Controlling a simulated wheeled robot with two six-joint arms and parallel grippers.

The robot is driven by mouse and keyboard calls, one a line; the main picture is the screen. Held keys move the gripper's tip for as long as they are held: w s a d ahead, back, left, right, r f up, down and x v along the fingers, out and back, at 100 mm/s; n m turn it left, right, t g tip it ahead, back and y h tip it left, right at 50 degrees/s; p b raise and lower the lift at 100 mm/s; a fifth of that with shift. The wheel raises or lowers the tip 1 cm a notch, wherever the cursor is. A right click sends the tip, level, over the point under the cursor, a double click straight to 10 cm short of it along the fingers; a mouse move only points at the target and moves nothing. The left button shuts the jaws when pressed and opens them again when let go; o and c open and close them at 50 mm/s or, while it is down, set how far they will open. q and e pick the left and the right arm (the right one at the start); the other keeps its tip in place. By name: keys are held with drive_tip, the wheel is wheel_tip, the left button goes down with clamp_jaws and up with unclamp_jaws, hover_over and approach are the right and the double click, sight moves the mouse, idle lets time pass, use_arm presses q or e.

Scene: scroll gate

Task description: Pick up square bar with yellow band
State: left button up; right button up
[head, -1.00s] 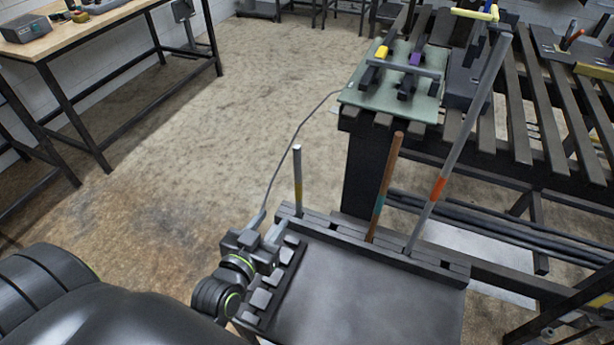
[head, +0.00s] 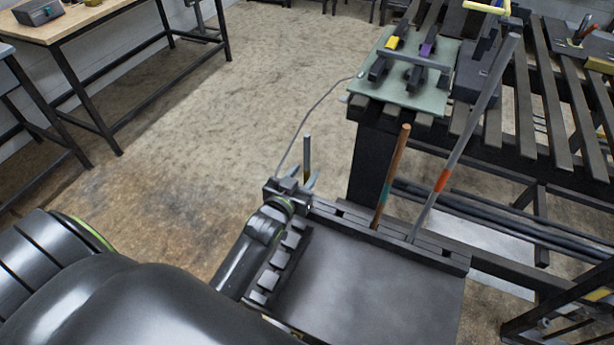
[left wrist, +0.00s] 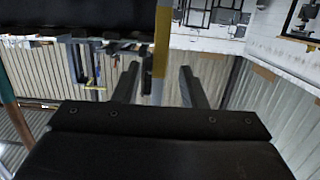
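The square grey bar with the yellow band (head: 307,150) stands upright at the left end of the slotted rack (head: 345,222). My left gripper (head: 304,178) is at the bar and hides its lower part and band in the head view. In the left wrist view the bar (left wrist: 163,30) and its yellow band show upright between the two spread fingers of my left gripper (left wrist: 158,85). There is a gap on both sides, so the gripper is open. My right gripper is not in view.
A copper-coloured bar with a teal band (head: 393,168) and a long leaning grey bar with an orange band (head: 462,140) stand farther right in the rack. A slatted bench (head: 525,100) is behind them. Open floor (head: 240,110) lies left of the rack.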

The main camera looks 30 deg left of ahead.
sight(306, 172)
use_arm(q)
drive_tip(key=w, duration=0.4)
drive_tip(key=shift+w+f, duration=0.15)
drive_tip(key=shift+f, duration=0.2)
clamp_jaws()
drive_tip(key=shift+r, duration=0.1)
